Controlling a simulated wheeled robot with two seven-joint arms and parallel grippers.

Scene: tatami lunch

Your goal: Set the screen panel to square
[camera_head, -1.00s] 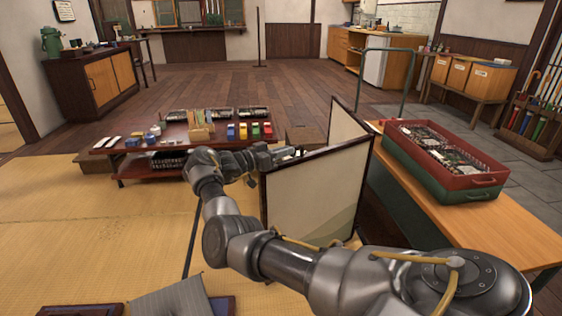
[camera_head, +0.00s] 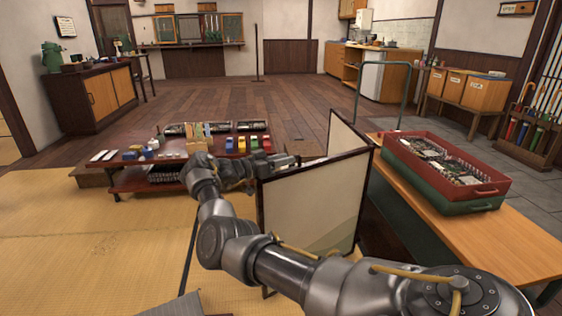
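The folding screen has cream panels in dark frames and stands right of centre. Its front panel (camera_head: 315,208) faces me, and a second panel (camera_head: 346,137) runs back from the right edge at an angle. My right arm crosses in front of the screen's lower part. My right gripper (camera_head: 288,160) is at the front panel's top edge, near its left corner. The panel's edge partly hides the fingers, so I cannot tell whether they are open or touch the frame. My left gripper is out of view.
A low dark red table (camera_head: 130,180) with small boxes and trays stands behind my forearm. On the right, a wooden bench (camera_head: 510,240) carries a red crate (camera_head: 487,188) stacked on a green one, close beside the screen. Tatami (camera_head: 80,250) at left is clear.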

